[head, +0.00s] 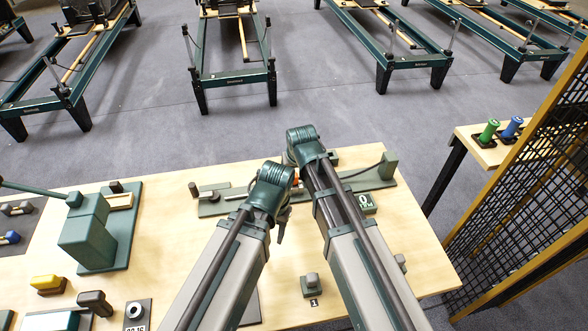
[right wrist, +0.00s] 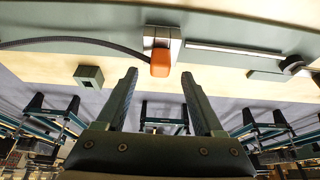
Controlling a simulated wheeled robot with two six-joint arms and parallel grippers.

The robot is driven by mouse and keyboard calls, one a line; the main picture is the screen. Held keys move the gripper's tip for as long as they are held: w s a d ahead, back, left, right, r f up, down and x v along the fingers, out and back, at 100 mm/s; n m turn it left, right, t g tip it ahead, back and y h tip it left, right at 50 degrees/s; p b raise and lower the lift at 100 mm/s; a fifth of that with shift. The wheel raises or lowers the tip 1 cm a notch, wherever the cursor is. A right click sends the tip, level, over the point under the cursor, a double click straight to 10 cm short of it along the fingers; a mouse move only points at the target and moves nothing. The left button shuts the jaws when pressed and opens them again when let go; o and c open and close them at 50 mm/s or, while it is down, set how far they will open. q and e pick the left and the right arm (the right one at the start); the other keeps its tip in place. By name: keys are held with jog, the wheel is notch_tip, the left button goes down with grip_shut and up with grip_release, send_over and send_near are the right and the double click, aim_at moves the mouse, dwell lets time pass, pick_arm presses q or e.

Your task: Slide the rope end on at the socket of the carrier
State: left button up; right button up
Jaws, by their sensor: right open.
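In the right wrist view an orange block-like rope end (right wrist: 160,62) sits against a pale metal block, likely the carrier (right wrist: 163,36), on a long green base (right wrist: 235,60). A dark rope (right wrist: 85,42) runs left from it. I cannot tell whether the rope end is seated in the socket. My right gripper (right wrist: 159,76) is open, its two fingers on either side of the rope end in the picture, with nothing visibly gripped. In the head view a bit of orange (head: 296,179) shows between my arms. My left gripper (head: 283,226) is mostly hidden by its own arm.
The green base (head: 213,208) lies along the table's (head: 160,190) far edge, with a post (head: 388,164) at its right end. A number block (head: 365,203) stands near it. A green machine (head: 88,235) stands at left. A mesh screen (head: 530,180) rises at right.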

jog(key=a+p+v, duration=0.1)
jog(key=p+v, duration=0.7)
jog(key=v, duration=0.2)
jog(key=shift+d+r+p, duration=0.3)
jog(key=shift+d+p, duration=0.05)
jog(key=shift+d, duration=0.1)
jog(key=shift+s, duration=0.15)
jog(key=s+d+f+m+g+h, duration=0.1)
jog(key=s+d+g, duration=0.1)
jog(key=s+d, duration=0.5)
jog(key=s+d+f+m+g, duration=0.15)
jog(key=s+d, duration=0.25)
jog(key=d, duration=0.5)
jog(key=s+a+n+g+h, duration=0.1)
jog(key=s+a+n, duration=0.3)
jog(key=a, duration=0.7)
jog(key=shift+s+r, duration=0.45)
jog(key=shift+s, duration=0.45)
